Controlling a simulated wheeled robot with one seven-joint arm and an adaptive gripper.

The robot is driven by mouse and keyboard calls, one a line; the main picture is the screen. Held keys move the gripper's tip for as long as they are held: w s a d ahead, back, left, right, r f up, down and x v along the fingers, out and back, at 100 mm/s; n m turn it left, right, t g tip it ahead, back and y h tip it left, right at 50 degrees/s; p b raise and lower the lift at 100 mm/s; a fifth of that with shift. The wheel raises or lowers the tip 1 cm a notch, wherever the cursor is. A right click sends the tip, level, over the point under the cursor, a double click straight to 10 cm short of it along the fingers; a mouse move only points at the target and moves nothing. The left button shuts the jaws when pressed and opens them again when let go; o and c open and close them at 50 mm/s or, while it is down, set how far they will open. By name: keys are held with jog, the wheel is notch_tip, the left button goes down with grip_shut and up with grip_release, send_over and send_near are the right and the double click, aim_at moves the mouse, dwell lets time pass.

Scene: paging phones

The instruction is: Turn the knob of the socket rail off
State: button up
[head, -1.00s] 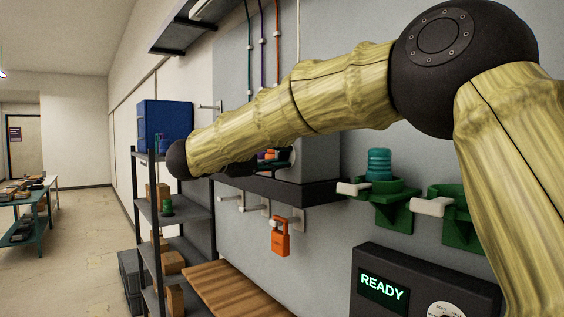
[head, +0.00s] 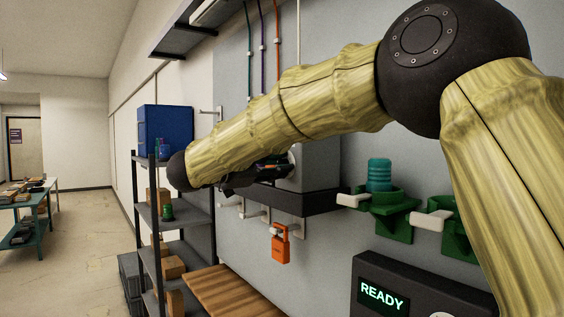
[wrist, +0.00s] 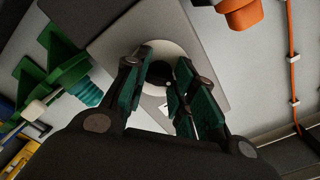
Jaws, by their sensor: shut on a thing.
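The knob (wrist: 159,73) is small and dark, with a white disc (wrist: 160,50) around it, on a grey plate in the wrist view. My gripper (wrist: 165,66) has its teal-padded fingers on both sides of the knob and is shut on it. In the head view my gripper (head: 270,170) is at the left side of the grey box (head: 320,165), which stands above a dark ledge (head: 300,199). The knob is hidden there behind my gripper and arm. Its exact setting cannot be told.
An orange padlock-shaped piece (head: 281,246) hangs below the ledge. Green holders (head: 392,218), one with a teal cylinder (head: 379,174), are to the right. A READY display box (head: 383,296) is lower right. A dark shelf rack (head: 185,220) stands left, beside a wooden surface (head: 230,293).

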jog(key=shift+a+f+n, duration=0.1)
jog(key=shift+n, duration=0.5)
jog(key=o, duration=1)
jog(key=shift+a, duration=0.15)
jog(key=shift+o, duration=0.2)
jog(key=v, duration=1.2)
